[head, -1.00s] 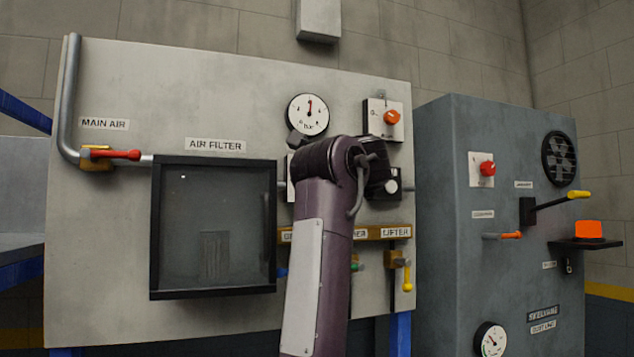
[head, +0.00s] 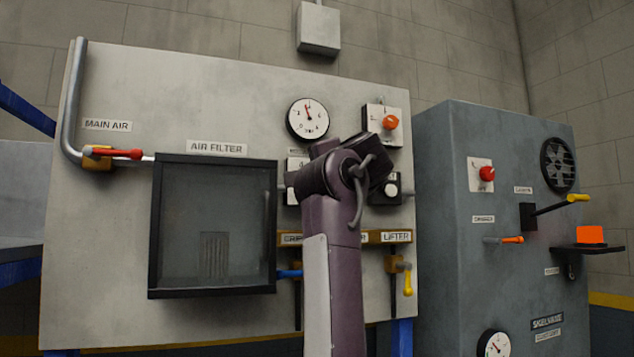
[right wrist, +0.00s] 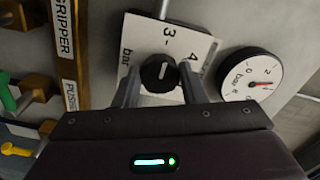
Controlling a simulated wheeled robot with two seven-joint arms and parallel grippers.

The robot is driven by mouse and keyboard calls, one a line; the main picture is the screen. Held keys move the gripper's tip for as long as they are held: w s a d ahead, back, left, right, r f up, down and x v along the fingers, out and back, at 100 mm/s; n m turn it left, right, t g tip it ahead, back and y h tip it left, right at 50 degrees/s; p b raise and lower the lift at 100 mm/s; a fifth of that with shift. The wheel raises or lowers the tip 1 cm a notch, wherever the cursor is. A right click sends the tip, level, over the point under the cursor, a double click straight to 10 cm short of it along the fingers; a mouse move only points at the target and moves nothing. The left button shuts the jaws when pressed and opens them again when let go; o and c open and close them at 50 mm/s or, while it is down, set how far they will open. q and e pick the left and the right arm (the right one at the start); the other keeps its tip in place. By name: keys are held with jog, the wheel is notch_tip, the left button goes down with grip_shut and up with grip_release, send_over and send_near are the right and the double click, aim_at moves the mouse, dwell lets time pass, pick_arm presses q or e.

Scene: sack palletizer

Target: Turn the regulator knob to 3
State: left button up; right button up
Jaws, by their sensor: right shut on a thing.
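The regulator knob (right wrist: 158,72) is black with a white mark, on a white scale plate (right wrist: 200,48) printed with "3", "4" and "bar" in the right wrist view. Which number the mark points at is unclear. My right gripper (right wrist: 160,84) is shut on the knob, one finger on each side. In the head view my right arm hides the knob and most of the plate. The pressure gauge (head: 308,119) is above the wrist; it also shows in the right wrist view (right wrist: 250,74), its red needle between 2 and 4. My left gripper is not in view.
The air filter (head: 213,228) stands left of my right arm. An orange knob (head: 390,122) is at upper right, and the lifter valve (head: 405,278) is at lower right. A grey cabinet (head: 455,220) with levers stands to the right.

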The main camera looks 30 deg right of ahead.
jog(key=shift+s+r, duration=0.1)
jog(key=shift+r, duration=0.25)
jog(key=o, duration=1)
jog(key=shift+w+d+f, duration=0.1)
jog(key=shift+w+f, duration=0.15)
jog(key=b+v, duration=0.5)
jog(key=v, duration=0.3)
jog(key=shift+w, duration=0.15)
